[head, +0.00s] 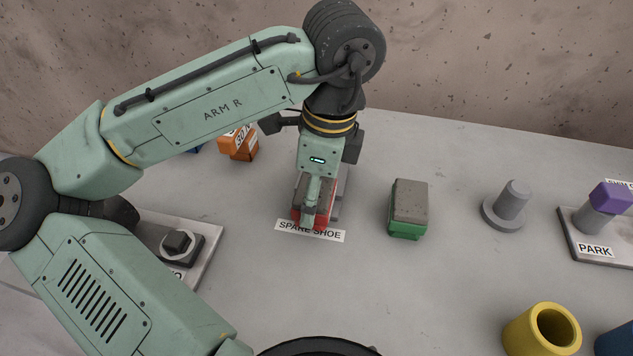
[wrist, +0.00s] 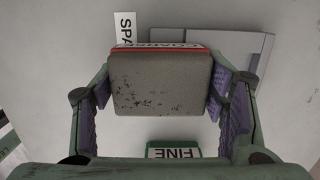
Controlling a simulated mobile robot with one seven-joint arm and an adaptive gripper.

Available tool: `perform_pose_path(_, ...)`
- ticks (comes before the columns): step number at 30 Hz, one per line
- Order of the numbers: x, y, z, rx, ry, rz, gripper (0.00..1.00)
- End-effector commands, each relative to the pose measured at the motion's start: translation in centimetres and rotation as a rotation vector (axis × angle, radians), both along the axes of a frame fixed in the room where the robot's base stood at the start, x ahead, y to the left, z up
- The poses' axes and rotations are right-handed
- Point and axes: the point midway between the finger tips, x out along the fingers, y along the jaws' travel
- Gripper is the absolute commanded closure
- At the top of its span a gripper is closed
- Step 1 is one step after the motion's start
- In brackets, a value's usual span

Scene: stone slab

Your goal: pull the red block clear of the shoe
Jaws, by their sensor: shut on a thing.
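The red block (head: 298,215) has a grey, rough, speckled face and a red side with a label that appears to read COARSE. In the wrist view the block (wrist: 160,85) sits between the purple-padded fingers of my gripper (wrist: 161,92), which is shut on it. In the head view my gripper (head: 311,212) points down and hides much of the block. The grey shoe (head: 342,184) shows just behind the block. In the wrist view the shoe (wrist: 242,45) lies beyond the block, partly covered. I cannot tell whether the block still touches it.
A SPARE SHOE label (head: 310,232) lies in front. A green block (head: 408,212) stands close on the right; its FINE label shows in the wrist view. Farther right are a grey peg (head: 511,203), a PARK plate and a yellow cup (head: 542,330). An orange block (head: 239,143) stands back left.

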Motion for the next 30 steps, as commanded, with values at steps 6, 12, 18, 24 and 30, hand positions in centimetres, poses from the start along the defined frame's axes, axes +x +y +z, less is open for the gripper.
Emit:
perform_pose_path(6,-0.9,0.2,0.1,0.000,0.001,-0.001,0.72)
perform_pose_path(12,-1.7,0.3,0.1,0.000,0.001,-0.001,0.72)
perform_pose_path(18,-2.4,0.5,0.1,0.000,0.000,0.000,0.72)
perform_pose_path(24,-2.8,0.6,0.0,0.001,0.000,0.000,0.72)
perform_pose_path(30,-2.8,0.6,0.0,0.001,0.000,0.000,0.72)
